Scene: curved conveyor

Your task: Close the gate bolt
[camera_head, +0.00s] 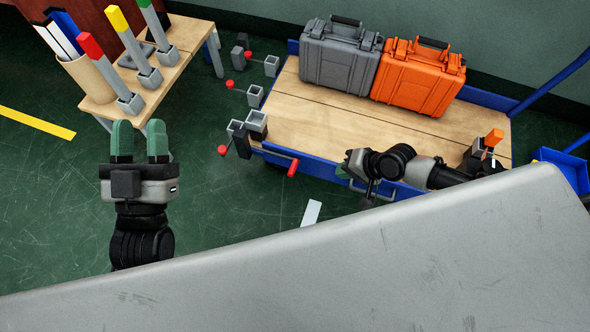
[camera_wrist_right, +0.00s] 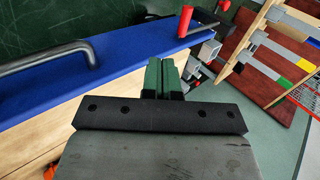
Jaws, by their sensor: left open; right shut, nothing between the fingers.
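The gate bolt appears as a grey rod with a red handle (camera_head: 292,168) on the blue side panel (camera_head: 325,175) of the cart. The red handle also shows near the top of the right wrist view (camera_wrist_right: 185,20), beyond the fingertips. My right gripper (camera_head: 347,169) is over the blue panel, to the right of the handle and apart from it. In the right wrist view its green fingers (camera_wrist_right: 162,66) are shut together with nothing between them. My left gripper (camera_head: 140,135) is open and empty over the floor, left of the cart. How far the rod is slid in cannot be told.
The cart's wooden deck (camera_head: 350,120) carries a grey case (camera_head: 338,55) and an orange case (camera_head: 420,78). Grey square sockets and red-knobbed pins stand at its left end. A wooden table (camera_head: 180,75) with coloured-top posts is at upper left. A grey panel fills the foreground.

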